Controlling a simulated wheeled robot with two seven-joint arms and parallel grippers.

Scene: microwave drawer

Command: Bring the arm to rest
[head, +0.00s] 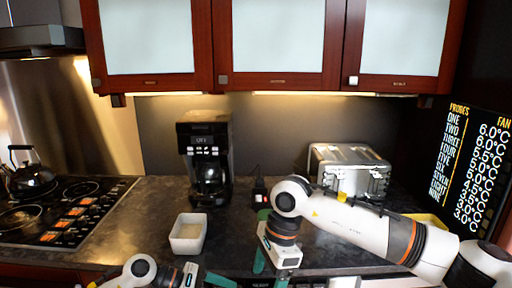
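My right arm comes in from the right, reaches across the counter's front and bends down at the wrist. My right gripper (269,272) points down at the counter's front edge. Its teal fingers stand apart with nothing seen between them; their tips are close to the lower edge of the picture. My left arm shows low at the left. My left gripper (219,281) is at the bottom edge, mostly cut off, with a teal finger part showing. Whether it is open or shut does not show. The microwave drawer cannot be clearly made out.
A white bowl (188,233) stands on the dark counter (145,225) behind my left gripper. A coffee maker (205,160) and a toaster (347,170) stand at the back. A stove (60,212) with a kettle (32,173) is at the left. Cabinets (280,45) hang above.

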